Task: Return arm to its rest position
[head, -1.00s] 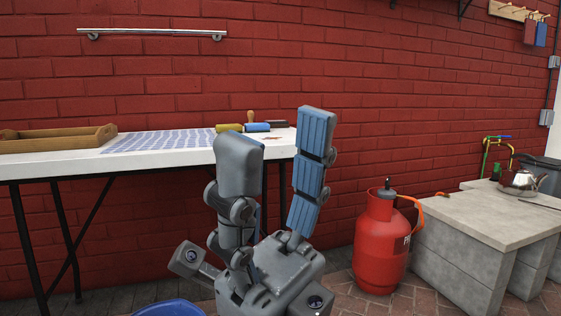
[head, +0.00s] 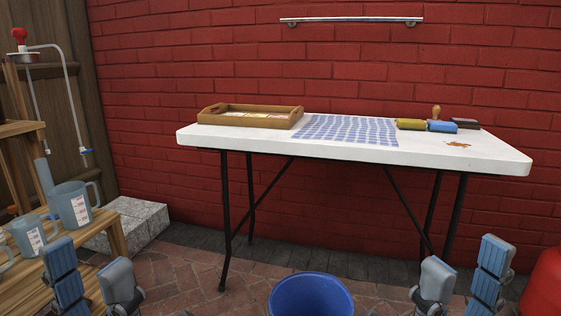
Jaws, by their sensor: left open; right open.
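My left gripper (head: 93,281) is at the bottom left of the head view, its two fingers upright and spread apart, with nothing between them. It appears in front of the wooden shelf (head: 118,240). My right gripper (head: 463,276) is at the bottom right, also open and empty, fingers pointing up. It appears in front of the right end of the white table (head: 480,150), below the tabletop in the picture. The lower parts of both grippers and the arms are cut off by the frame edge.
A blue tub (head: 310,296) stands on the floor between the grippers. The table bears a wooden tray (head: 250,119), a checked cloth (head: 345,129) and several brushes or blocks. Measuring jugs (head: 72,206) stand on the shelf. A red gas bottle (head: 545,290) is at the right edge.

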